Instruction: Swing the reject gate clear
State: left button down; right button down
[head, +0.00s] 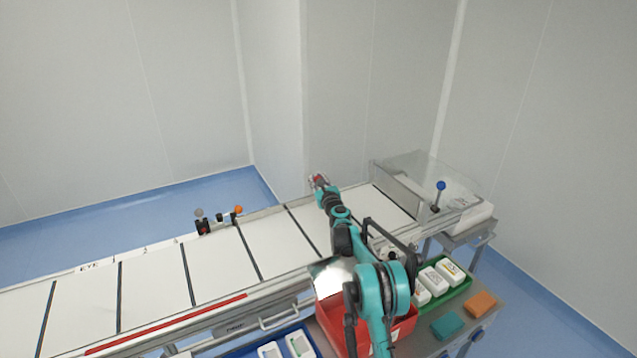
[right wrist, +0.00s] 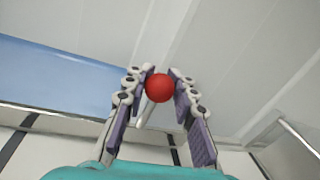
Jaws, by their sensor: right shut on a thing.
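My right gripper (head: 318,182) reaches across the white conveyor to its far edge. In the right wrist view, its two fingers stand on either side of a red ball knob (right wrist: 159,88), and the gripper (right wrist: 159,92) is shut on it. A pale stem (right wrist: 147,112) runs down from near the knob, partly hidden by the fingers. The knob appears to be the reject gate's handle; the gate's panel cannot be made out. My left gripper is not in view.
A clear guard (head: 425,170) and a blue-knobbed lever (head: 440,187) stand at the conveyor's right end. A red bin (head: 402,330), a green tray (head: 462,290) of white packs and a blue tray (head: 312,338) sit in front. Small sensors (head: 203,224) line the far rail.

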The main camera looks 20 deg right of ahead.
jog(key=c, duration=1.2)
grip_release()
jog(key=shift+w, duration=0.1)
jog(key=s, duration=1.2)
jog(key=shift+a, duration=0.15)
